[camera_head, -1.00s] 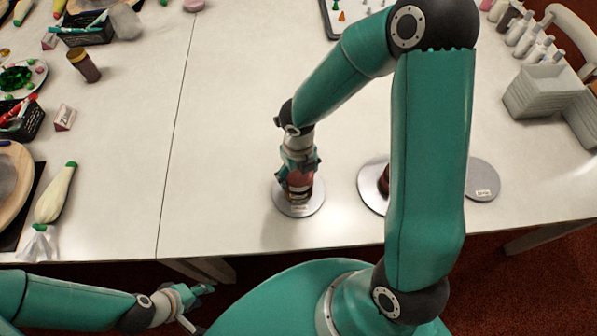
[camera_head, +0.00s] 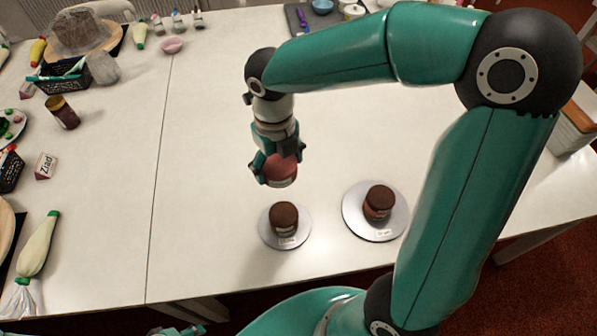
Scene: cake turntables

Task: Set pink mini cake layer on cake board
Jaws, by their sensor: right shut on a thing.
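My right gripper (camera_head: 279,170) is shut on a dull reddish-pink mini cake layer (camera_head: 283,172). It holds the layer above the table, behind the left cake board and apart from it. That round silver-grey board (camera_head: 266,232) carries a short dark brown cake (camera_head: 284,217) and a small label at its front. A second board (camera_head: 355,220), to the right, carries another dark brown cake (camera_head: 380,200). My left gripper (camera_head: 178,331) only just shows at the bottom edge, mostly cut off, so its jaws cannot be judged.
My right arm crosses the right side and hides part of the table. At the left are a brown jar (camera_head: 62,112), a name card (camera_head: 46,166) and a piping bag (camera_head: 38,245). The white table (camera_head: 210,130) is clear around the boards.

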